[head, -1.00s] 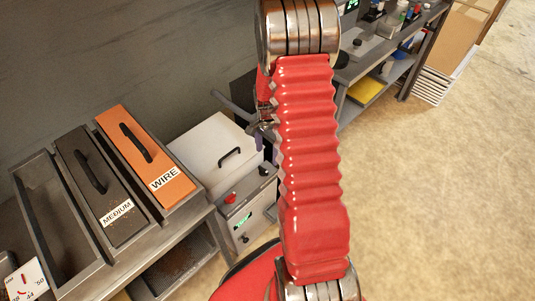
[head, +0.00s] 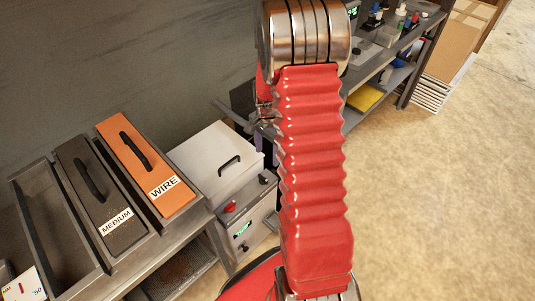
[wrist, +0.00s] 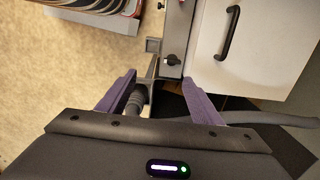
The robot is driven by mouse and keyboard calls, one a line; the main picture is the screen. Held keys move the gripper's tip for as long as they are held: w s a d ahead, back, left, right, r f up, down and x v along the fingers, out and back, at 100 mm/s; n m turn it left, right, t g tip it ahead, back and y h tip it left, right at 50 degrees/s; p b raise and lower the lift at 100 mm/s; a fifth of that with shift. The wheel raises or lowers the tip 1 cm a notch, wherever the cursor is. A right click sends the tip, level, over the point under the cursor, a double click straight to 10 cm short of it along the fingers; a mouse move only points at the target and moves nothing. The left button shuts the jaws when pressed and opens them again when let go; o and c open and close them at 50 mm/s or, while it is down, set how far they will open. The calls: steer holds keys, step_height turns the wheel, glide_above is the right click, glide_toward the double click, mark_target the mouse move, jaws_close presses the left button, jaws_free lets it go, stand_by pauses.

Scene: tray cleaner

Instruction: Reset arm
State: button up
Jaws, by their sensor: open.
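My gripper (wrist: 160,93) shows in the wrist view with its two purple fingers spread wide apart and nothing between them. In that view it is beside the white-lidded machine (wrist: 250,50), whose lid has a black handle. In the head view my red arm stands upright through the middle and hides most of the gripper; only a small part shows behind the arm's left edge. The white-lidded machine (head: 215,160) stands left of my arm, with a red button and a green display on its front. Its lid is shut.
Left of the machine, a grey rack holds an orange box marked WIRE (head: 150,165) and a dark box marked MEDIUM (head: 95,195), beside an empty slot (head: 50,225). A shelf with bottles (head: 395,25) stands at the back right. The floor (head: 440,190) at right is clear.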

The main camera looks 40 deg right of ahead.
stand_by(0.8)
steer(key=s+a+r+n+t, duration=0.2)
steer(key=s+a+r+n, duration=0.3)
steer(key=a+r, duration=0.3)
steer(key=s+a+r+n+t, duration=0.2)
steer(key=s+a+r+n, duration=0.4)
steer(key=r, duration=0.5)
steer(key=s+a+r+n+t, duration=0.2)
steer(key=s+a+r+n, duration=0.3)
steer(key=a+r, duration=0.5)
steer(key=shift+s+r+n, duration=0.15)
steer(key=shift+s+n, duration=0.15)
steer(key=shift+s, duration=0.5)
